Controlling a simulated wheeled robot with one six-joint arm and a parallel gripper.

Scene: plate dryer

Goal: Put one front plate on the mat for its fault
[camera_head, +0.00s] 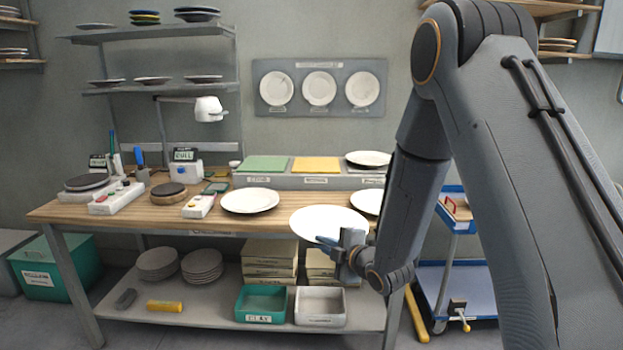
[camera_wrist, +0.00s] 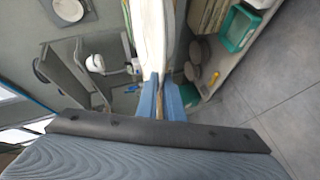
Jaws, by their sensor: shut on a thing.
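My gripper (camera_head: 338,243) is shut on the rim of a white plate (camera_head: 322,219), held in front of the wooden bench, face up and nearly level. In the wrist view the plate (camera_wrist: 150,35) shows edge-on between the fingertips (camera_wrist: 161,95). A second white plate (camera_head: 249,200) lies at the bench's front. A third (camera_head: 369,201) lies to the right, partly hidden by the held plate and my arm. On a raised shelf stand a green mat (camera_head: 264,164) and a yellow mat (camera_head: 315,165). Another plate (camera_head: 368,158) lies at its right end, hiding what is beneath. The shelf labels are too small to read.
The bench (camera_head: 120,209) carries a dark round turntable (camera_head: 87,182), small devices and a lamp (camera_head: 208,108). Below are stacked plates, boxes, a green bin (camera_head: 260,303) and a white bin (camera_head: 320,306). A blue cart (camera_head: 455,285) stands right. Three plates hang on a wall board (camera_head: 320,66).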

